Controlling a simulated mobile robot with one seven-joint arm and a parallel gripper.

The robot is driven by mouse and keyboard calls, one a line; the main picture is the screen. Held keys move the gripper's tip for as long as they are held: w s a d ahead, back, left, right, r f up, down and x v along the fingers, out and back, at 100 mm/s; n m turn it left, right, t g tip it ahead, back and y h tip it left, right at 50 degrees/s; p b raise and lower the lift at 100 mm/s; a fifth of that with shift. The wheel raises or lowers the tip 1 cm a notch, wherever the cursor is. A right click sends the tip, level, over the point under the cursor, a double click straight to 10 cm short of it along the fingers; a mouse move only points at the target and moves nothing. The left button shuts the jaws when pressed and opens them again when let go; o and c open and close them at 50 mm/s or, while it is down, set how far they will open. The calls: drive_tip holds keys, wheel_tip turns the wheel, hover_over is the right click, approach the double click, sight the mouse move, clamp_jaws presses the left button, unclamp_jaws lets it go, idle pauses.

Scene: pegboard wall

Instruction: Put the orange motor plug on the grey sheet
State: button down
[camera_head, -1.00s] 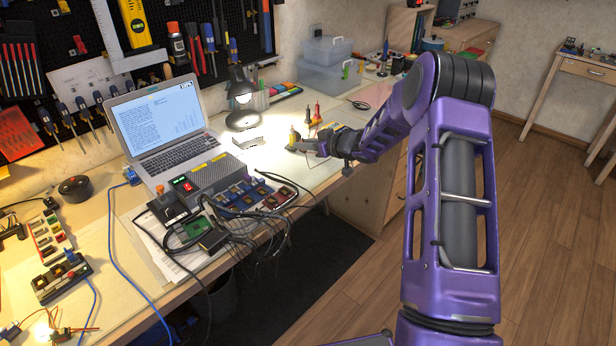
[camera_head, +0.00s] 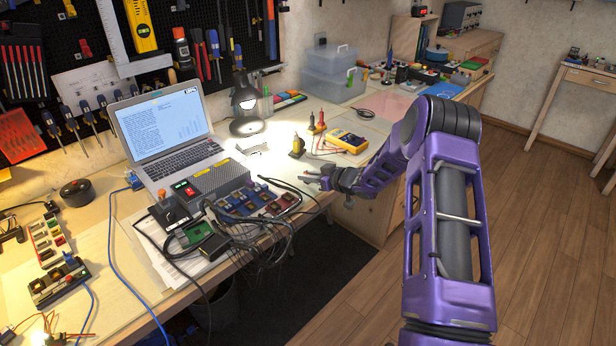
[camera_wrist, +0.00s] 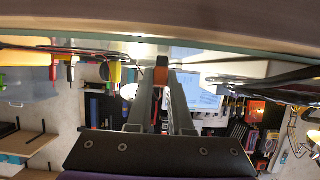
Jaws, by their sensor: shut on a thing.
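My gripper (camera_head: 312,177) is low over the front edge of the bench, right of the cable-covered boards. In the wrist view its two grey fingers (camera_wrist: 161,100) are closed on an orange piece, which looks like the orange motor plug (camera_wrist: 161,70), at their tips. The plug is too small to make out in the head view. A pale sheet-like area (camera_head: 276,168) lies on the bench beyond my gripper, under the lamp's glare. I cannot tell for certain that it is the grey sheet.
A yellow multimeter (camera_head: 346,141) and a small black-and-yellow object (camera_head: 297,147) stand beyond my gripper. The laptop (camera_head: 165,130), lamp (camera_head: 245,105) and a grey box (camera_head: 208,179) are to the left. Loose black cables (camera_head: 265,225) hang over the bench edge.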

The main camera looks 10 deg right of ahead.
drive_tip(key=c, duration=0.8)
unclamp_jaws()
drive_tip(key=shift+f, duration=0.1)
drive_tip(key=shift+r, duration=0.3)
drive_tip(key=p+v, duration=0.1)
drive_tip(key=v, duration=1.1)
drive_tip(key=shift+f+p, duration=0.1)
drive_tip(key=shift+p, duration=0.3)
